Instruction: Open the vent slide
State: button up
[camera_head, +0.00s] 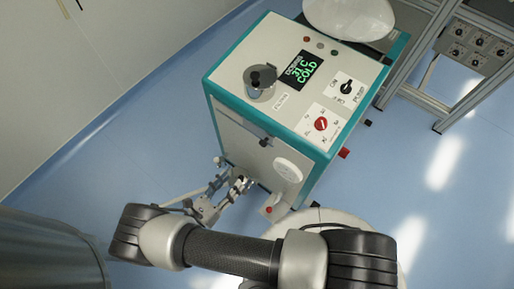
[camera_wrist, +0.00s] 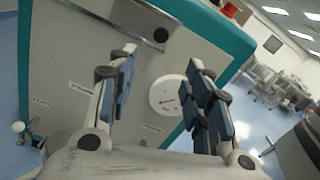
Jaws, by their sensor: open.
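The machine (camera_head: 275,95) is a white cabinet with teal edges. On its front face is a pale slot-like strip with a dark knob, which looks like the vent slide (camera_head: 263,142). In the wrist view this slide (camera_wrist: 160,35) is at the top, beyond and between my fingertips, with the dark knob at the strip's right end. My gripper (camera_head: 241,183) is in front of the lower front face. In the wrist view its blue-padded fingers (camera_wrist: 163,75) are spread apart with nothing between them. I cannot tell how far the slide is open.
A round white gauge (camera_wrist: 166,96) sits on the front face below the slide. A metal frame (camera_head: 420,60) stands at right. Blue floor lies open at left.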

aim_at(262, 146)
jog(key=b+x, duration=0.1)
jog(key=x, duration=1.6)
jog(key=shift+d, duration=0.1)
jog(key=shift+r, duration=0.1)
jog(key=shift+c, duration=0.3)
grip_shut()
